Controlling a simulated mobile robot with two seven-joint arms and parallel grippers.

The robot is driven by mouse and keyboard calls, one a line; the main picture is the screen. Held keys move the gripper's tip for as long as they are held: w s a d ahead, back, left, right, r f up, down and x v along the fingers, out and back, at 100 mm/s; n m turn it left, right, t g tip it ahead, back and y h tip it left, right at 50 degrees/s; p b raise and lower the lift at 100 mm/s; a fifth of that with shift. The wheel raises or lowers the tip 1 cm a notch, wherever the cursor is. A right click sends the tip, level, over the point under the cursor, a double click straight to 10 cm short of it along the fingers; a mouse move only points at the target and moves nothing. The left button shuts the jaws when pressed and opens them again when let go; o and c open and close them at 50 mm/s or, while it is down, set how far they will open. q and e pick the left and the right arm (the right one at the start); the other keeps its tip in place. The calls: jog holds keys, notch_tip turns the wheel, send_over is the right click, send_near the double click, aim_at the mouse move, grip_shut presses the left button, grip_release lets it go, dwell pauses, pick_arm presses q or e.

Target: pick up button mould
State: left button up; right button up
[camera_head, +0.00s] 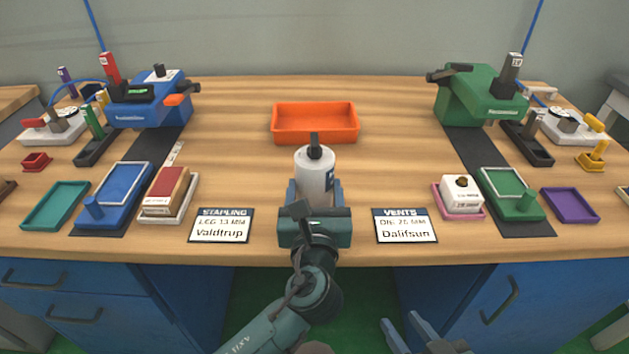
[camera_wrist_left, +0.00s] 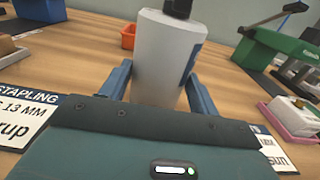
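No item is clearly marked as a button mould, and I cannot tell which it is. A white block with a dark round knob (camera_head: 461,193) sits on a pink tray at the right; it also shows in the left wrist view (camera_wrist_left: 292,114). My left gripper (camera_head: 315,190) has its blue fingers on either side of a white bottle with a black top (camera_head: 311,172). The bottle stands between the fingers in the left wrist view (camera_wrist_left: 160,60); whether they press on it is unclear. My right gripper (camera_head: 408,335) is low at the front, with its fingers apart and empty.
An orange tray (camera_head: 315,137) is empty behind the bottle. A blue machine (camera_head: 150,105) stands left and a green machine (camera_head: 480,98) right. Stapling (camera_head: 220,226) and vents (camera_head: 405,226) cards lie near the front edge. Bare wood lies either side of the bottle.

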aim_at(315, 151)
pick_arm(q)
jog(key=c, duration=0.9)
jog(key=shift+w+r, duration=0.1)
jog(key=shift+r, duration=0.5)
notch_tip(315, 151, up, 8)
jog(key=p, duration=0.3)
jog(key=shift+r, duration=0.55)
pick_arm(e)
jog(key=shift+w+a+f+g, duration=0.25)
jog(key=shift+a+g, duration=0.1)
jog(key=shift+a, duration=0.05)
jog(key=shift+w+a+f+g, duration=0.2)
jog(key=shift+a+g, duration=0.15)
jog(key=shift+a, duration=0.05)
pick_arm(q)
jog(key=shift+f, duration=0.45)
pick_arm(e)
jog(key=shift+d+f, duration=0.1)
jog(key=shift+d, duration=0.05)
pick_arm(q)
jog(key=shift+f, duration=0.35)
pick_arm(e)
jog(key=shift+f, duration=0.15)
